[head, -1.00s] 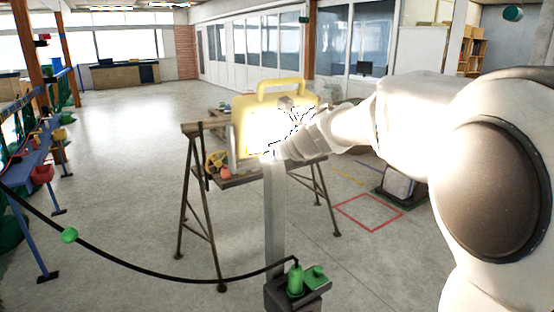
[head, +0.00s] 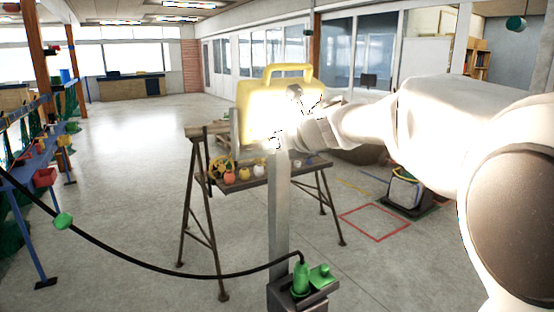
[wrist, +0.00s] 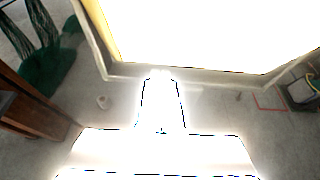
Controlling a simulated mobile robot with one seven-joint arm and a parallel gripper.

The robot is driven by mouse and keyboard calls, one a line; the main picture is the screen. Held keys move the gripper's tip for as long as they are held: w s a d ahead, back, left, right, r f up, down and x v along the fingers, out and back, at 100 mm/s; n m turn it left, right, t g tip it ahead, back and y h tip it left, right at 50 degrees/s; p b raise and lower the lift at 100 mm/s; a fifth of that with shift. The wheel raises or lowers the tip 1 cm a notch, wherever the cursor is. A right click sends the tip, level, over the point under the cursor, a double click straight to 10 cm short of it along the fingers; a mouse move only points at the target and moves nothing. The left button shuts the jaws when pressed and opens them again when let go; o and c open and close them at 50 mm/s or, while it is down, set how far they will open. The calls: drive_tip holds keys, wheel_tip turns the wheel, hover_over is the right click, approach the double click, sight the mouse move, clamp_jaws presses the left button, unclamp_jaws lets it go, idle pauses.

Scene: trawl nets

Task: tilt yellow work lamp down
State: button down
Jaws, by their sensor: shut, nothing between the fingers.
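The yellow work lamp (head: 247,97) is lit and stands on a grey post (head: 279,205), with its handle on top. Its glare washes out most of its front. In the wrist view, the lamp's yellow side (wrist: 99,27) and pale lower rim frame a white, overexposed face. My gripper (head: 284,122) is at the lamp's front, largely lost in glare. In the wrist view, my gripper (wrist: 160,76) is shut and empty, its tip overlapping the lower rim. I cannot tell whether it touches the lamp.
A trestle bench (head: 262,180) with several small objects stands behind the lamp. A blue rack (head: 50,190) is at left. Open floor lies between.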

drive_tip(key=shift+w+a+f+t+y+b, duration=0.2)
drive_tip(key=shift+f+t+y+b, duration=0.5)
drive_tip(key=shift+b, duration=3.45)
drive_tip(key=b, duration=0.3)
drive_tip(key=shift+w+a+r+t, duration=0.1)
drive_tip(key=shift+w+r+t, duration=0.05)
drive_tip(key=shift+t, duration=0.25)
drive_tip(key=b, duration=0.3)
drive_tip(key=shift+w+a+t+y, duration=0.15)
drive_tip(key=shift+w+t+y, duration=0.15)
drive_tip(key=shift+y, duration=0.1)
drive_tip(key=b, duration=0.3)
drive_tip(key=shift+w+a+t, duration=0.1)
drive_tip(key=shift+a+t, duration=0.05)
drive_tip(key=shift+t, duration=0.15)
drive_tip(key=shift+w+b, duration=0.1)
drive_tip(key=shift+b, duration=0.5)
drive_tip(key=shift+r, duration=0.15)
drive_tip(key=v, duration=1.7)
drive_tip(key=shift+f, duration=0.45)
